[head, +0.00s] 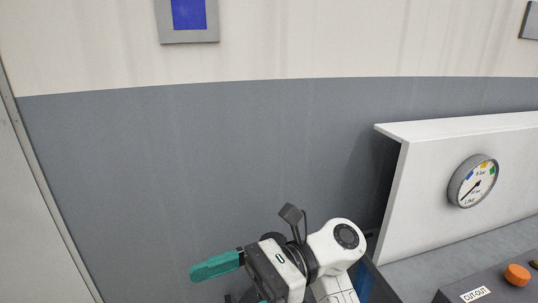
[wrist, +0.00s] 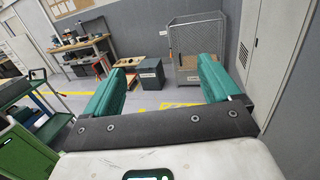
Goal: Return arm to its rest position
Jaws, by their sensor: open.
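My gripper (wrist: 163,70) is open and empty, its two teal fingers spread apart in the wrist view. In the head view my gripper (head: 228,286) is low in the middle, in front of the grey lower wall. Neither finger visibly touches anything.
Right of my arm are a white housing (head: 418,190) with a round gauge (head: 473,181), and a dark box (head: 480,290) with an orange button (head: 517,274). The wrist view shows a mesh cage (wrist: 197,38), a dark bin (wrist: 151,74), a workbench (wrist: 85,46) and a green cart (wrist: 28,150).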

